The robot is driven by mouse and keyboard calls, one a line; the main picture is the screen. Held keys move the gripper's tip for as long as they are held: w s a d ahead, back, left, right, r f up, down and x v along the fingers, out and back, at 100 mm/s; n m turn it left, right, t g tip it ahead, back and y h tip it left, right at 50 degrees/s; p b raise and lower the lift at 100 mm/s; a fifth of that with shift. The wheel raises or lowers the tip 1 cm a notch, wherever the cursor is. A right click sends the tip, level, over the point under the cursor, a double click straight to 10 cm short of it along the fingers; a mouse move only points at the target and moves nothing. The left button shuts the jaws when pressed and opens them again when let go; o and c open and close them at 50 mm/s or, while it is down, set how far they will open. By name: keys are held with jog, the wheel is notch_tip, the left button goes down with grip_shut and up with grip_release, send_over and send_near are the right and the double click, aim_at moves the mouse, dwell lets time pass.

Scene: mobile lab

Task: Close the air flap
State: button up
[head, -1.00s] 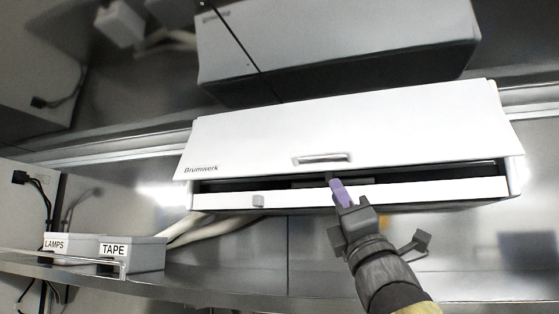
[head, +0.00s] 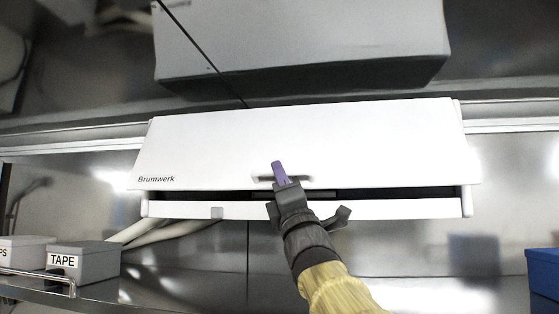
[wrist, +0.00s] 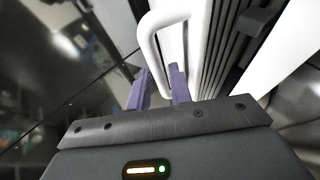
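The air flap (head: 215,145) is the long white front panel of a wall unit marked Brumwerk. It stands ajar, with a dark gap between its lower edge and the unit's white lower strip (head: 390,209). Its white handle (head: 265,178) is near the lower edge and partly hidden by my gripper. In the wrist view the handle (wrist: 148,38) is a loop just ahead of the fingers. My gripper (head: 279,171) is at the handle, with purple fingers; in the wrist view the fingers (wrist: 160,85) are apart. I cannot tell whether they touch the handle.
Another white unit (head: 300,40) is above. A grey TAPE box (head: 85,262) stands on the shelf at left, and a blue box (head: 543,272) is at far right. The steel wall below the unit is mostly clear.

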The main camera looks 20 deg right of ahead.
jog(key=shift+p+x, duration=0.35)
jog(key=shift+x, duration=0.4)
jog(key=shift+c, duration=0.2)
grip_shut()
